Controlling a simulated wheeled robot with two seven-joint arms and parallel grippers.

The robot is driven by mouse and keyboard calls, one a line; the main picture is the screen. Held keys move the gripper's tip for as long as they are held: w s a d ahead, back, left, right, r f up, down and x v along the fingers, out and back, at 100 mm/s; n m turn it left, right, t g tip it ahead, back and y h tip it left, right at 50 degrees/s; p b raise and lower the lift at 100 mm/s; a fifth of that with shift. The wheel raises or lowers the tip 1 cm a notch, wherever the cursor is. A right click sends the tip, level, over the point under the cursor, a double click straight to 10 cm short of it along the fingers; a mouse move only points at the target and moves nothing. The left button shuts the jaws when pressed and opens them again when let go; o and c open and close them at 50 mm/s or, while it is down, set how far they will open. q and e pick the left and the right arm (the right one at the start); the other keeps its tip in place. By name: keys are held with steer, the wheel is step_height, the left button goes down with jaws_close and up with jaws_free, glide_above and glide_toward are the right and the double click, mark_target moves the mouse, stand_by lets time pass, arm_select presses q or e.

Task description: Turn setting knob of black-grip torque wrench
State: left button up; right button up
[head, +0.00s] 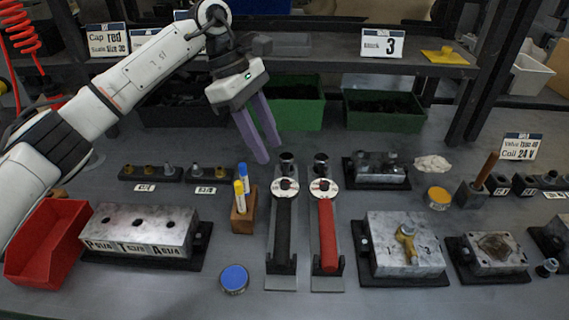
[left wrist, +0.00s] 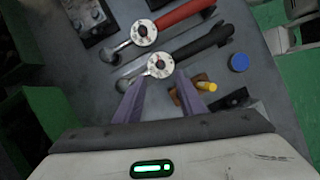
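The black-grip torque wrench (head: 283,225) lies in a grey holder on the table, its grip toward me. Its round white dial with a dark knob (head: 285,187) is at the far end of the grip. The red-grip torque wrench (head: 327,233) lies beside it on the right. My left gripper (head: 266,154) is open and empty, its purple fingers pointing down, above and just behind the black-grip wrench's head. My right gripper is not in view.
A wooden marker holder (head: 243,212) with blue and yellow markers stands left of the black-grip wrench. A metal block (head: 140,229) and red bin (head: 47,243) are farther left. A valve block (head: 403,243) is at right. Green bins (head: 384,111) and a shelf stand behind.

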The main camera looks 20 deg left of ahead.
mark_target(285, 182)
arm_select(q)
steer(key=x, duration=0.8)
steer(key=shift+d+f, duration=0.1)
steer(key=shift+d, duration=0.05)
jaws_close()
